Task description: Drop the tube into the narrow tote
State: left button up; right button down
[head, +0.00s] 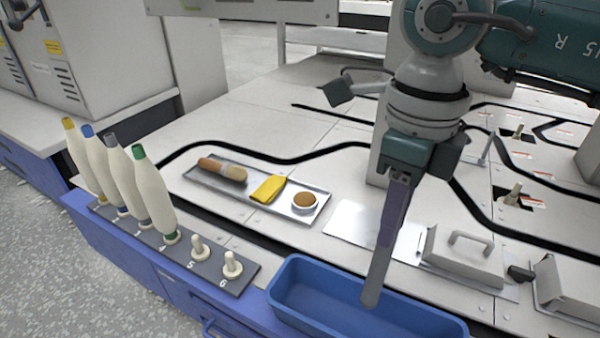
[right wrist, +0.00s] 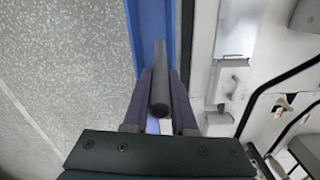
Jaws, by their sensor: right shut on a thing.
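My right gripper (head: 392,196) points down in the head view, with its long purple fingers shut on a grey tube (head: 377,272). The tube hangs steeply, slightly tilted, with its lower end over the blue narrow tote (head: 287,288). I cannot tell whether that end is below the tote's rim. In the right wrist view the dark tube (right wrist: 159,88) lies between the fingers of my right gripper (right wrist: 160,88). The visible inside of the tote looks empty. My left gripper is not in view.
Left of the tote, a bobbin rack (head: 232,284) holds several cream bobbins on pegs; pegs 5 and 6 are bare. Behind stands a metal tray (head: 225,188) with a brush, yellow cloth and small bowl. A handled metal block (head: 463,258) stands right of the tube.

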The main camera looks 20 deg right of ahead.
aim_at(385, 251)
notch_tip(385, 251, down, 6)
jog(key=b, duration=0.5)
jog(key=shift+f, duration=0.15)
jog(key=c, duration=0.6)
grip_release()
jog(key=shift+c, duration=0.2)
notch_tip(385, 251, up, 10)
jog(key=p, duration=0.5)
